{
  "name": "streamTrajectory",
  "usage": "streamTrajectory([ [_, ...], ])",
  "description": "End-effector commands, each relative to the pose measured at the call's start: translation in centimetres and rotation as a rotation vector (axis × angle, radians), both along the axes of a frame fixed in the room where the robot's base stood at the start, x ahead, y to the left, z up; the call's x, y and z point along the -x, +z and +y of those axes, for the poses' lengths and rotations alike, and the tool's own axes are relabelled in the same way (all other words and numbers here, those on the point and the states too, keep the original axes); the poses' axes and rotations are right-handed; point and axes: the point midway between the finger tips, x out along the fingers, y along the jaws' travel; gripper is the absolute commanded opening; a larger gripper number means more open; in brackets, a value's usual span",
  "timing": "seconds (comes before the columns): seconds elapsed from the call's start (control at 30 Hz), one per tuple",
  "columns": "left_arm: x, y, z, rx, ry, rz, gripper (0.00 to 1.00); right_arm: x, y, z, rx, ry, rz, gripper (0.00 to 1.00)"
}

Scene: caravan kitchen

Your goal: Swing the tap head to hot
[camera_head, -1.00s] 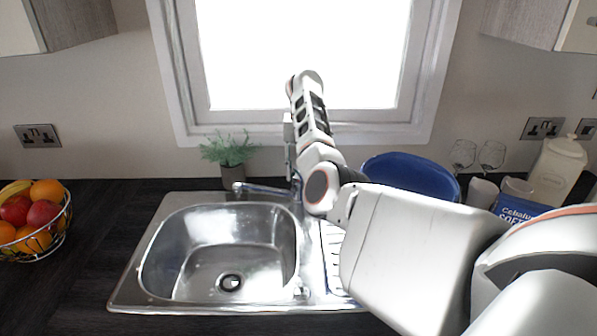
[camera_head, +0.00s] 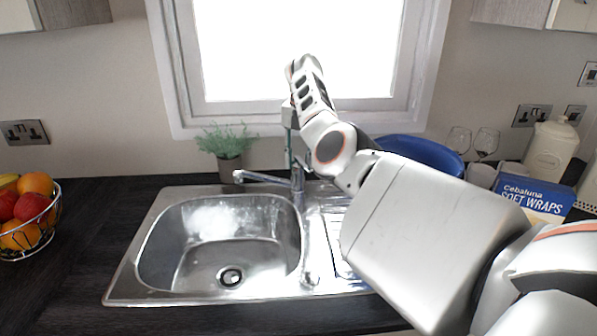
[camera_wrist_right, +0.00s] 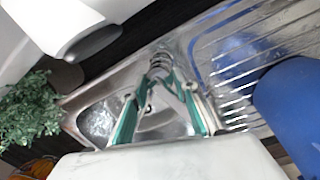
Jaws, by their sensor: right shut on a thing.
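The chrome tap (camera_head: 298,186) stands behind the sink, its spout (camera_head: 262,179) pointing left over the bowl. My right gripper (camera_head: 290,160) points down at the top of the tap, partly hidden by my own arm. In the right wrist view, the green-edged fingers of my right gripper (camera_wrist_right: 160,82) converge on the tap's head (camera_wrist_right: 160,62) and are shut on it. The fingers hide part of the head, so its exact turn is hard to see. My left gripper is not in view.
The steel sink bowl (camera_head: 225,236) is empty. A potted plant (camera_head: 229,148) stands behind it, left of the tap. A blue bowl (camera_head: 425,153), glasses (camera_head: 486,143) and a wraps box (camera_head: 535,196) stand right. A fruit basket (camera_head: 28,228) is at far left.

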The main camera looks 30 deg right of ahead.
Motion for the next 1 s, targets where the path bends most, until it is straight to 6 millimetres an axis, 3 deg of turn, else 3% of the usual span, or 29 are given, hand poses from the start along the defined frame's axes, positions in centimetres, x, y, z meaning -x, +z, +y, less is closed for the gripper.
streamTrajectory([
  [0.03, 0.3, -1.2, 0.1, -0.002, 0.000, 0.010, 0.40, -0.2, -0.4, 0.0, 0.000, -0.024, 0.001, 0.00],
  [0.2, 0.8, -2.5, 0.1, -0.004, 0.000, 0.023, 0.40, -0.5, -0.2, 0.0, 0.000, -0.150, 0.000, 0.00],
  [1.0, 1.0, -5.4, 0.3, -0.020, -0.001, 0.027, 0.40, -0.6, -0.2, 0.1, -0.001, -0.865, 0.000, 0.00],
])
